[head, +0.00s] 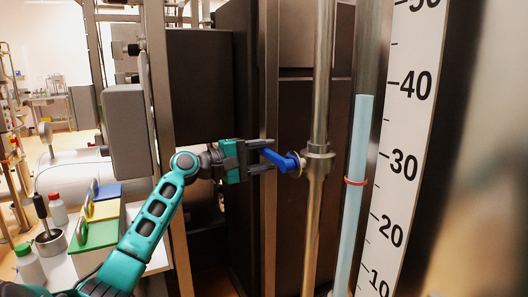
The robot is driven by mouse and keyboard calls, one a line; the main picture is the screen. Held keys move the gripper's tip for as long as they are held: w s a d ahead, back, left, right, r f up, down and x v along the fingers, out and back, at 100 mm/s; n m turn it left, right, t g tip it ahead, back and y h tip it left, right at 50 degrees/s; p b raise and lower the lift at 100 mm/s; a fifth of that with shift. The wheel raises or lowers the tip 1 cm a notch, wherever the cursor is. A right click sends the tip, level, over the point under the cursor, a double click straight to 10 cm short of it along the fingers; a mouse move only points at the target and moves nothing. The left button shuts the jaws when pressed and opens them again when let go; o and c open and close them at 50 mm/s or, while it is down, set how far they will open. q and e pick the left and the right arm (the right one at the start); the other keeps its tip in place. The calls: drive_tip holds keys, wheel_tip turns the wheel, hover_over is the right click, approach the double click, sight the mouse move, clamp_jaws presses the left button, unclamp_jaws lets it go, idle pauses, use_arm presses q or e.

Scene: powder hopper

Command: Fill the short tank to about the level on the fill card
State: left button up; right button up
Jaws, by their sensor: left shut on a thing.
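My left gripper (268,156) is shut on the blue valve handle (286,161), which joins a metal collar (319,159) on a vertical steel pipe (324,70). To the right stands a clear sight tube with a light blue column (359,140) in it. Its top stands a little below the 40 mark of the white scale board (405,130). A red ring (355,182) sits around the tube between the 20 and 30 marks. I cannot make out a fill card. My right gripper is not in view.
Dark cabinet panels (205,85) stand behind the arm. A grey box (124,128) hangs above.

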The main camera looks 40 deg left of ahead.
use_arm(q)
drive_tip(key=shift+o, duration=1.1)
drive_tip(key=shift+f, duration=0.55)
drive_tip(key=b+v, duration=0.2)
drive_tip(key=v, duration=1.1)
drive_tip(key=shift+r, duration=0.35)
